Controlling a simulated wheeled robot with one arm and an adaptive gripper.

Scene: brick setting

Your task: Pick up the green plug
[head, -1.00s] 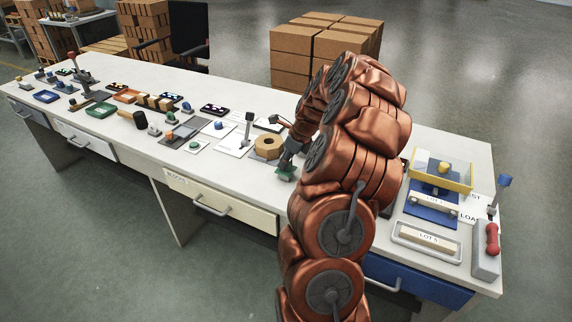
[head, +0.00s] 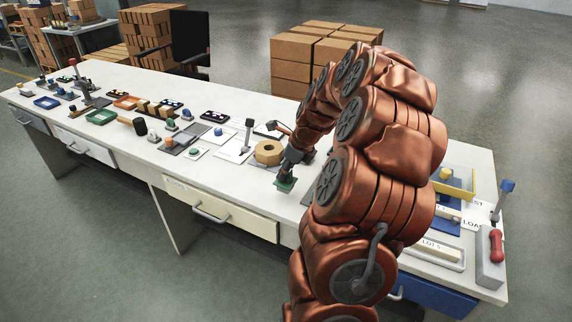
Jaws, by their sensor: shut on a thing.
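My gripper (head: 287,177) is on the front half of the long white workbench, left of my arm. It points down and is shut on a small green piece, which looks like the green plug (head: 284,185). Only the plug's flat green lower part shows under the fingers; its upper part is hidden by the gripper. I cannot tell whether the plug touches the bench top or hangs just above it.
A wooden hexagonal ring (head: 268,152) stands just behind and left of my gripper. A white plate with an upright lever (head: 236,144) is further left.

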